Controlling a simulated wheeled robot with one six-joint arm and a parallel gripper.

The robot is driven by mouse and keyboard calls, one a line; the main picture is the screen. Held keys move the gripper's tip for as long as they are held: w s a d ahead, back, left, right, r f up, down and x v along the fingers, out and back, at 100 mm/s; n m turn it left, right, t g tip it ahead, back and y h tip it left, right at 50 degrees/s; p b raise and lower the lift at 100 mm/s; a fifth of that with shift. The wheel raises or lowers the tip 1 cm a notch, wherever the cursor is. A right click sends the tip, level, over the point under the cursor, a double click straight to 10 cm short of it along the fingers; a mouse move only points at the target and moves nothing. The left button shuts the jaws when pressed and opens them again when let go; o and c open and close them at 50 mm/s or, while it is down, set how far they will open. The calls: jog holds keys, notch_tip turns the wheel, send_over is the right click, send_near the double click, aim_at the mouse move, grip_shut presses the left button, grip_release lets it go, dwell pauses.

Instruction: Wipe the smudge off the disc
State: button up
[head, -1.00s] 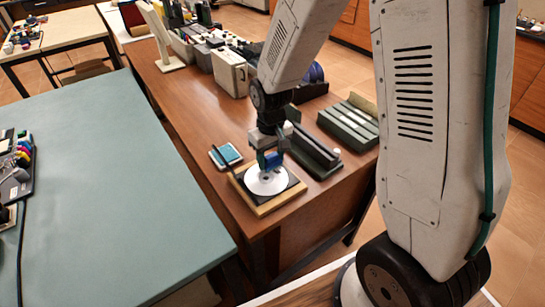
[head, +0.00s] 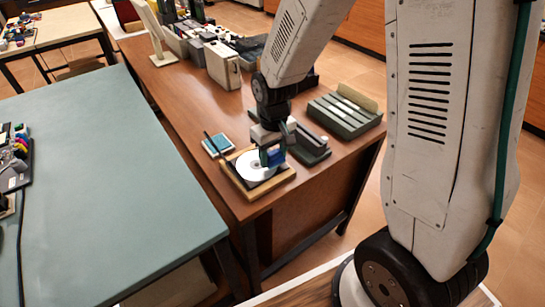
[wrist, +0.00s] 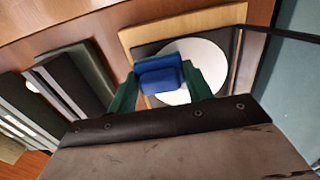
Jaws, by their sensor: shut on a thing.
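The white disc (head: 254,166) lies flat on a dark pad on a pale wooden board (head: 257,192) near the table's end. It also shows in the wrist view (wrist: 209,61), partly hidden behind a blue block (wrist: 160,74). My gripper (wrist: 160,88) has green fingers shut on this blue block, one on each side. In the head view my gripper (head: 271,157) points down over the disc's right part. I cannot tell whether the block touches the disc.
A small teal pad (head: 218,145) lies left of the board, with a thin dark rod beside it. A dark grooved stand (head: 312,152) is close on the right, and a green ribbed rack (head: 345,115) behind it. Several boxes stand farther back. Brown tabletop behind the board is clear.

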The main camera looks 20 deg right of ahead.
notch_tip(320, 180, up, 2)
jog(key=shift+s+d, duration=0.15)
jog(key=shift+d+r, duration=0.1)
jog(key=shift+r, duration=2.45)
